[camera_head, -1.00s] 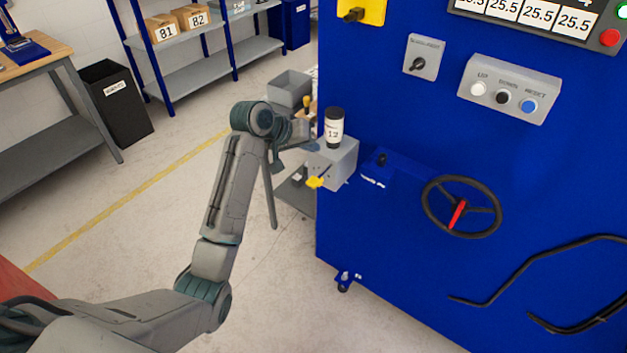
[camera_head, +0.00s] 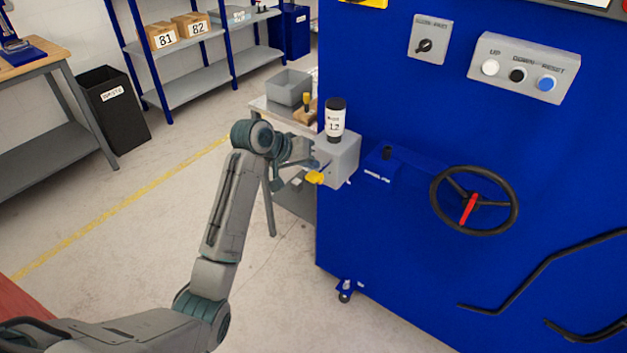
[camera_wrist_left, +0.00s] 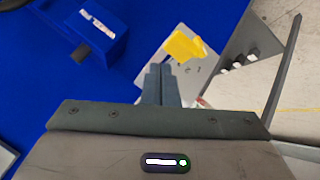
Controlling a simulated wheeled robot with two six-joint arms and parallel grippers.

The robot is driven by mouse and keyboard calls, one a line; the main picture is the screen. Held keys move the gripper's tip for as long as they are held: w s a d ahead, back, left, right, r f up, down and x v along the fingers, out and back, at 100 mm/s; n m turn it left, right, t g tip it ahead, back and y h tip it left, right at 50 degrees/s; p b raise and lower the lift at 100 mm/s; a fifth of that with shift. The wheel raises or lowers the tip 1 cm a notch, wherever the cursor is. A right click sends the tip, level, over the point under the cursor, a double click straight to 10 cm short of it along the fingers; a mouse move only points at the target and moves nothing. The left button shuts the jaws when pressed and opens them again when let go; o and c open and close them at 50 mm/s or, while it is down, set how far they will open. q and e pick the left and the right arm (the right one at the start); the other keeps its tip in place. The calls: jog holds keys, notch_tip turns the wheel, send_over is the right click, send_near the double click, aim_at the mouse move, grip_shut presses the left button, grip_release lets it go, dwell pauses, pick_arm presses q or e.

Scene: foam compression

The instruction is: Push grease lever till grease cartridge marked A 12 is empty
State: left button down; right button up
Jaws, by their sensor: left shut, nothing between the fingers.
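The grease cartridge (camera_head: 335,122), white with a black cap and a label reading 12, stands upright on a grey pump box (camera_head: 341,158) on the blue machine's left side. Any letter on the label is too small to read. The yellow lever end (camera_head: 315,178) sticks out at the box's lower left, and it also shows in the left wrist view (camera_wrist_left: 182,46). My left gripper (camera_head: 312,164) is at the lever. Its fingers (camera_wrist_left: 161,72) are shut and empty, just short of the yellow end in the wrist view; contact cannot be told. My right gripper is out of view.
The blue machine (camera_head: 400,270) fills the right side, with a handwheel (camera_head: 474,200) and a button box (camera_head: 522,70). A small table with a grey bin (camera_head: 288,87) stands behind the pump. A black waste bin (camera_head: 113,115) and shelves are farther left. The floor between is clear.

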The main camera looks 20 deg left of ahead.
aim_at(312, 176)
pick_arm(q)
jog(key=shift+f, duration=0.25)
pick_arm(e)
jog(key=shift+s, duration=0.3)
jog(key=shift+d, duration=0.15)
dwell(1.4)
pick_arm(q)
jog(key=shift+f+p, duration=0.35)
jog(key=shift+p, duration=0.05)
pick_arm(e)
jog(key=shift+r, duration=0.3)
pick_arm(q)
jog(key=shift+f, duration=0.5)
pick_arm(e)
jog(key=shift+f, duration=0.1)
pick_arm(q)
jog(key=shift+f+b, duration=0.35)
jog(key=shift+f, duration=0.55)
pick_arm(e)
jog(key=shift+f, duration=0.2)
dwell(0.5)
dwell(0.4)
